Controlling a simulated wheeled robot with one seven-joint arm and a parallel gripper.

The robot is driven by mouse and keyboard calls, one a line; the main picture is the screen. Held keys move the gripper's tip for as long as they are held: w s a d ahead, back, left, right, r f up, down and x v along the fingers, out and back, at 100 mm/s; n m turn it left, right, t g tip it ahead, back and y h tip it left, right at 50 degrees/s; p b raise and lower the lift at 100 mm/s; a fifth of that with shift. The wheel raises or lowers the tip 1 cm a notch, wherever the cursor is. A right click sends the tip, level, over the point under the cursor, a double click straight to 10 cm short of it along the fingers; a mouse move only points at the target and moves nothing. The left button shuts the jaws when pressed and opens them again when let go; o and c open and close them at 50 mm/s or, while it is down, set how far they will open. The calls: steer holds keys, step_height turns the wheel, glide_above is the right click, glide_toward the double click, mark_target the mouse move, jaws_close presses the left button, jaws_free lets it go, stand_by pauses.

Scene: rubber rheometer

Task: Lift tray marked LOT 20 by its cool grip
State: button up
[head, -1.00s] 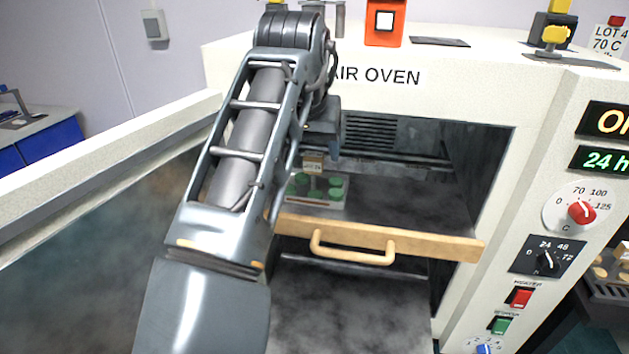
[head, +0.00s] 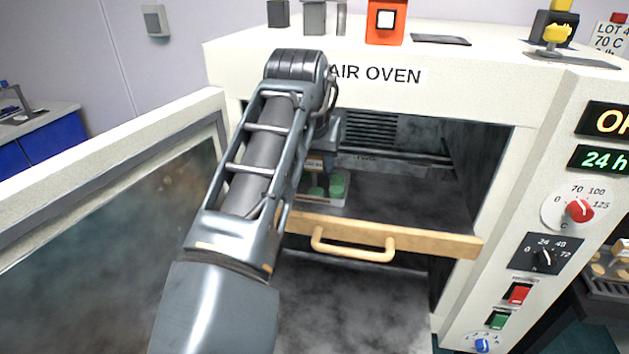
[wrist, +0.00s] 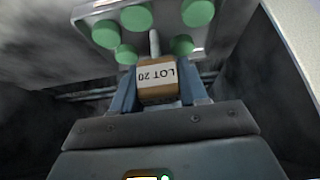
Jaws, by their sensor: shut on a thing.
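The tray marked LOT 20 (wrist: 195,45) is a pale metal tray carrying several green discs. Its tan grip block (wrist: 158,92) has a white label that reads LOT 20, upside down in the wrist view. My gripper (wrist: 152,90) has its two blue-grey fingers on either side of this block and is shut on it. In the head view the tray (head: 325,203) is inside the oven over the shelf, partly hidden behind my arm. I cannot tell whether it is clear of the shelf.
The air oven (head: 480,85) stands open, its door (head: 120,200) swung to the left. A shelf (head: 400,205) with a wooden front bar and handle (head: 352,253) lies below the tray. The shelf's right side is clear. The control panel (head: 560,240) is on the right.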

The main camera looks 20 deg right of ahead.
steer(key=c, duration=0.5)
steer(key=shift+r, duration=0.15)
steer(key=shift+c, duration=0.2)
steer(key=shift+r+p, duration=0.75)
steer(key=shift+p, duration=0.1)
